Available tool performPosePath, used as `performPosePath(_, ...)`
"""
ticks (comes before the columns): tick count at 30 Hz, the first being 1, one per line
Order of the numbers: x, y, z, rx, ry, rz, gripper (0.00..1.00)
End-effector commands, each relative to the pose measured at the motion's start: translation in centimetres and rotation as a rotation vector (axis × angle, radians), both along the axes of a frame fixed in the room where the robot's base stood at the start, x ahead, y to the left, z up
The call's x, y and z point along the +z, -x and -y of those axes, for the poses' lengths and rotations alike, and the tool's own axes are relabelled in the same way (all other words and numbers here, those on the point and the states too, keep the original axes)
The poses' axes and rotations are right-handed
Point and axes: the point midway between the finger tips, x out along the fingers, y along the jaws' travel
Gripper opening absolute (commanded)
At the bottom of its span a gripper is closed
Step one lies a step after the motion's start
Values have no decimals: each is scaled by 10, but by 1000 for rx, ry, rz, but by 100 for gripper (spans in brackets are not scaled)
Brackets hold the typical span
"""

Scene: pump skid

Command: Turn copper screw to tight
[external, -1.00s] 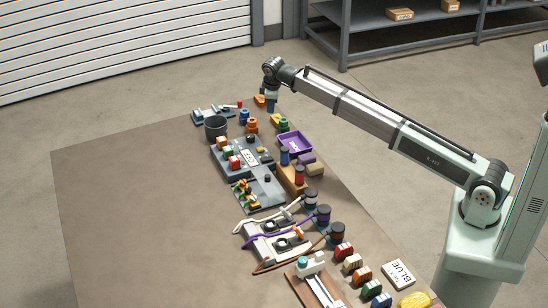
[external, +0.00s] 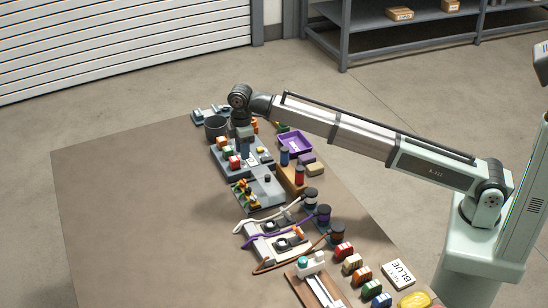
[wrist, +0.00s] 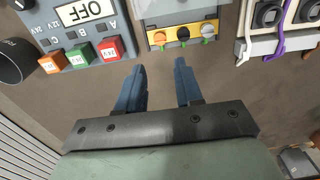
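My gripper (wrist: 160,66) is open and empty, with its two blue fingers apart over the bare tabletop in the wrist view. In the external view my gripper (external: 245,147) hangs over the grey switch box. In the external view the block (external: 243,192) is small, on a grey plate.
The switch box with an OFF label (wrist: 87,10) and red (wrist: 109,50), green and orange blocks is left of the terminal block. A dark cup (wrist: 10,62) stands farther left. Cable clamps (wrist: 268,18) with white and purple cables are at right. The purple tray (external: 296,143) stands behind.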

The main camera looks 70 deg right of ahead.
Motion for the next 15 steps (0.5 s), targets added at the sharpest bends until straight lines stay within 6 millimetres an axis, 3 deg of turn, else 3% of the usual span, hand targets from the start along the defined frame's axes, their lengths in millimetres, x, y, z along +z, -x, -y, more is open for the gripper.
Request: performPosePath(15,-89,1,1,-2,1,-1,36)
